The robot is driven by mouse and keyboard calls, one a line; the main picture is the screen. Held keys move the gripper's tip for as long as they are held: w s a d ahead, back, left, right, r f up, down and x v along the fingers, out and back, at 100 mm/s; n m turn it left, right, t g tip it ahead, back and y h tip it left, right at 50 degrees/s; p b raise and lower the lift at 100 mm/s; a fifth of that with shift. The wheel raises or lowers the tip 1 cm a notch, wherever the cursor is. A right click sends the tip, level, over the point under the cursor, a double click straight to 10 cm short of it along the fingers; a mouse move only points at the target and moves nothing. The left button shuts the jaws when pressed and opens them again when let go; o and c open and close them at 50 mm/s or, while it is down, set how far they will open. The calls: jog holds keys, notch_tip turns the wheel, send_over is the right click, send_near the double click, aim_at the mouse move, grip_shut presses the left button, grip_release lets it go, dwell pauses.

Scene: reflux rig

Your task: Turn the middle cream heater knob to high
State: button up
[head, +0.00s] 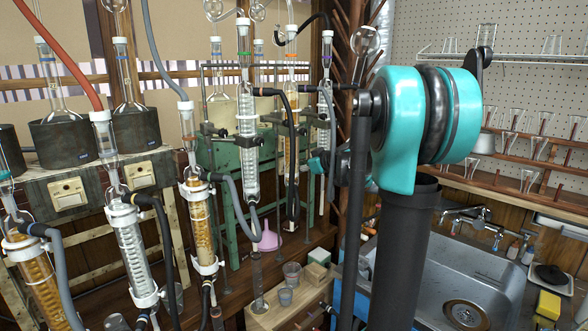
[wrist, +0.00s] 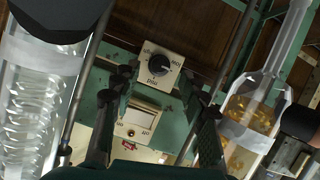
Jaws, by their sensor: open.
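A cream heater plate with a round black knob (wrist: 160,66) shows in the upper middle of the wrist view. Small dark lettering surrounds the knob; I cannot read its setting surely. My gripper (wrist: 158,88) is open, one finger at each side of the picture's middle. The knob appears between and just beyond the fingertips, and nothing is held. I cannot tell how far the tips are from it. In the head view this knob is not clearly seen; my arm and the glassware cover much of that area.
A cream switch plate (wrist: 136,122) sits below the knob. A coiled glass condenser (wrist: 38,105) stands close on the left and an amber-filled glass vessel (wrist: 250,115) on the right. In the head view, a steel sink (head: 450,285) lies at the right.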

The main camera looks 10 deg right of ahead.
jog(key=x, duration=0.3)
grip_shut()
dwell(0.4)
